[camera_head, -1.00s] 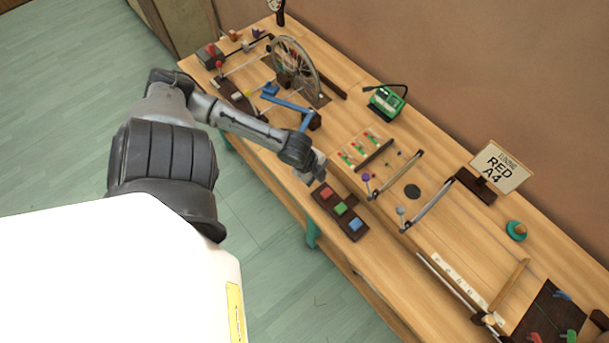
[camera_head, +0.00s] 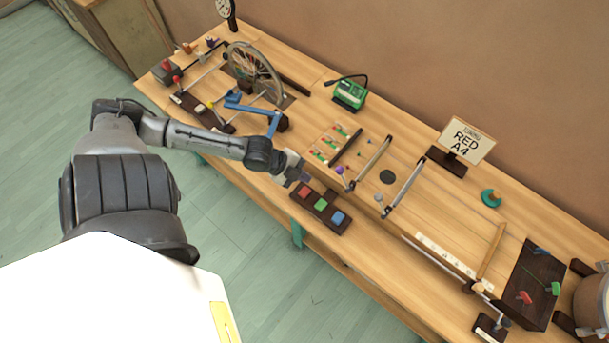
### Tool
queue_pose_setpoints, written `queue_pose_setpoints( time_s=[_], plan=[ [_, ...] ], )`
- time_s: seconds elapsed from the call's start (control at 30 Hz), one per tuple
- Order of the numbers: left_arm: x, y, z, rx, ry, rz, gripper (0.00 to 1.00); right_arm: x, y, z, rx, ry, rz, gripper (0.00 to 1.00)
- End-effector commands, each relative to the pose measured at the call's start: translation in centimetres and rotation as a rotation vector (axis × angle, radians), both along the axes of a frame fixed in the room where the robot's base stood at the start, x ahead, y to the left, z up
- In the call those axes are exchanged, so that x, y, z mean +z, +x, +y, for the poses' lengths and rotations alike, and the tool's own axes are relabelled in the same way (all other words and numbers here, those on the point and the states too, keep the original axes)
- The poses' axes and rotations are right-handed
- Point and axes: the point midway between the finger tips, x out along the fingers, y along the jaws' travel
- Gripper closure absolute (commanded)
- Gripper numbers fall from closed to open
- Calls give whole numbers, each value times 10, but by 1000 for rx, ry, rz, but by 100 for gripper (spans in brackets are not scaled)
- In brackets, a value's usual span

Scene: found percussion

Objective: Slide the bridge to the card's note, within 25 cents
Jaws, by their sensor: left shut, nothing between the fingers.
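The card (camera_head: 466,140) stands in a dark wooden holder at the back of the bench and reads RED A4 under a small line of text. A light wooden bar (camera_head: 491,251), which looks like the bridge, lies across the right part of the bench beside a pale marked scale strip (camera_head: 454,258). Its near end meets a rail along the front edge. My left gripper (camera_head: 302,178) is shut and empty, just behind the red button of a dark block, well left of the bar. My right gripper is not in view.
The dark block (camera_head: 333,222) carries red, green and blue buttons. Two metal bars (camera_head: 405,187) stand right of it. A dark board (camera_head: 531,285) with coloured clips lies right of the wooden bar.

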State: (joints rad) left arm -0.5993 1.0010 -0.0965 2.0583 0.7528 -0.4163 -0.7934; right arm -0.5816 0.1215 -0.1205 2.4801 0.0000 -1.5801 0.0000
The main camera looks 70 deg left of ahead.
Motion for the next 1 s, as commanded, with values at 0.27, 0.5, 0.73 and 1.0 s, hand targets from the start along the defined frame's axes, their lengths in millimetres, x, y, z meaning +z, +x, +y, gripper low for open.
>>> queue_pose_setpoints(
  time_s=[0.27,0.5,0.73,1.0],
  plan=[
    [-10,0,0,1,-1,0,100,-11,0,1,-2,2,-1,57],
    [-33,-1,0,1,-1,2,100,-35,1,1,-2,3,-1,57],
    [-60,0,0,1,0,2,100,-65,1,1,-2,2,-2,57],
    [-84,0,0,1,0,1,100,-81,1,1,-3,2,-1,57]
  ],
)
